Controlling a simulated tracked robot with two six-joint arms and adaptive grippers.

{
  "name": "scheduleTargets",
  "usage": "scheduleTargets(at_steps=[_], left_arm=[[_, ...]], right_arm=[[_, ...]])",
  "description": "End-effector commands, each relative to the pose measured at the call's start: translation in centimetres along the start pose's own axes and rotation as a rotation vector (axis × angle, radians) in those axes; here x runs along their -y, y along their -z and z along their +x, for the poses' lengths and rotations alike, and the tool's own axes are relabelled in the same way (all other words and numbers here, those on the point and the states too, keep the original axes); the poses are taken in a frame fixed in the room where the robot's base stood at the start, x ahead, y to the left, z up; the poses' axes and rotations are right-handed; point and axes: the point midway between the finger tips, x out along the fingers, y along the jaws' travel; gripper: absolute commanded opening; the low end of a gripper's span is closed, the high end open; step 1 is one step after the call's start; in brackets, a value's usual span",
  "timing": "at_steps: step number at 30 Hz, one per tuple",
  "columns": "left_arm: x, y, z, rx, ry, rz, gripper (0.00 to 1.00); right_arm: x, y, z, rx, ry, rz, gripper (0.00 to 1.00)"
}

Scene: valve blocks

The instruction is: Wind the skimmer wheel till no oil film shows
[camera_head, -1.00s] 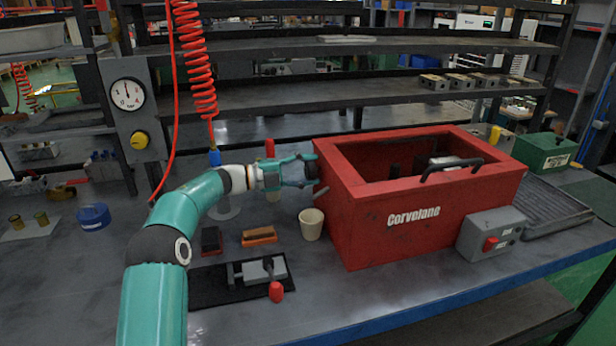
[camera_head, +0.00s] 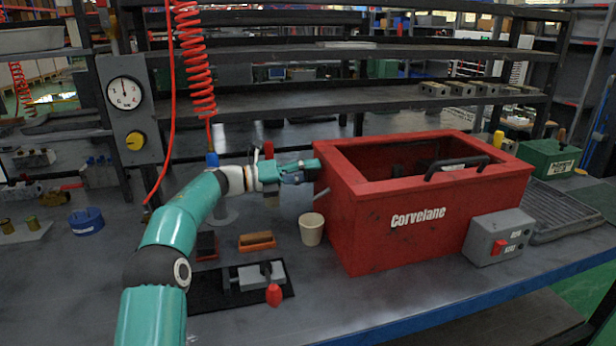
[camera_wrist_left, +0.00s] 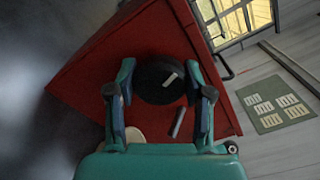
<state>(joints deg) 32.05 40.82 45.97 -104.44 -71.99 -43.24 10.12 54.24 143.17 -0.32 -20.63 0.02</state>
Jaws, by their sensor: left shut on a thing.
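The red Corvelane tank (camera_head: 430,235) stands on the bench. In the left wrist view, the black round skimmer wheel (camera_wrist_left: 153,86), with a pale mark on its face, sits on the tank's red end wall. My left gripper (camera_head: 308,169) reaches in from the left and is shut on the wheel, one finger on each side of it. In the camera_head view the fingers hide the wheel. A grey spout (camera_head: 324,187) sticks out beneath it, above a cream cup (camera_head: 311,228). The liquid surface inside the tank is hidden by the walls, so I cannot see any oil film. My right gripper is out of view.
A grey switch box (camera_head: 499,237) is at the tank's front right. A black mat with a clamp (camera_head: 255,277), an orange-brown block (camera_head: 257,241) and a dark block (camera_head: 206,246) lie left of the cup. A gauge panel (camera_head: 130,110) stands behind my arm.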

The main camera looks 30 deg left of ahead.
Motion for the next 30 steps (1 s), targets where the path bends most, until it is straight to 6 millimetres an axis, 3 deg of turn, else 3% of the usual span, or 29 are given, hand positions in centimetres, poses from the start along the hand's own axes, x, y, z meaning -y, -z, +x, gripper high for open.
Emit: scheduleTargets(at_steps=[20,21,25,30], left_arm=[[-0.54,0.59,0.15,-0.014,-0.002,0.074,0.16],[-0.54,0.59,0.15,-0.014,-0.002,0.074,0.53],[-0.47,0.48,0.12,-0.011,-0.002,0.075,0.74],[-0.28,0.29,0.05,-0.007,-0.002,0.078,0.76]], right_arm=[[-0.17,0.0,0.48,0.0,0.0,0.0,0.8],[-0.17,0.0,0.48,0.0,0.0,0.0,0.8],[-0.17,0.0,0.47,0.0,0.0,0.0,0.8],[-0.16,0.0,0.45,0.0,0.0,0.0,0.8]])
